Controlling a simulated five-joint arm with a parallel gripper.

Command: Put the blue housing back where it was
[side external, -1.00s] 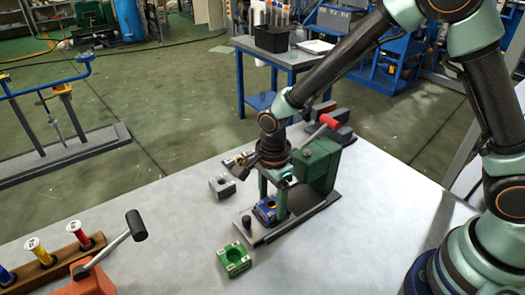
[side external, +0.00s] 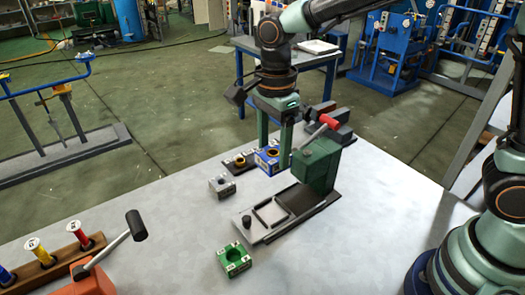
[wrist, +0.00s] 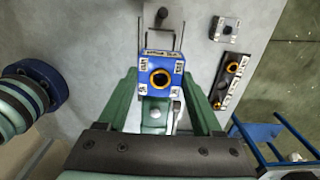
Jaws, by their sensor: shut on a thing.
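The blue housing (side external: 268,160), a square block with a brass-coloured ring in its centre, hangs between the two green fingers of my gripper (side external: 274,148). My gripper is shut on it. The wrist view shows the housing (wrist: 150,64) from above, roughly square to the fingers. The housing is held up in the air, apart from the green press (side external: 318,165) with its red-tipped lever. The press's dark base plate (side external: 285,228), with its framed seat, is empty. In the wrist view the press is mostly hidden below the housing and gripper.
A grey housing (side external: 222,186) and a green housing (side external: 234,259) stand on the pale table. A dark strip holding brass rings (side external: 238,162) lies near the far edge. An orange tool with a crank (side external: 110,245) is at front left. The table's middle is clear.

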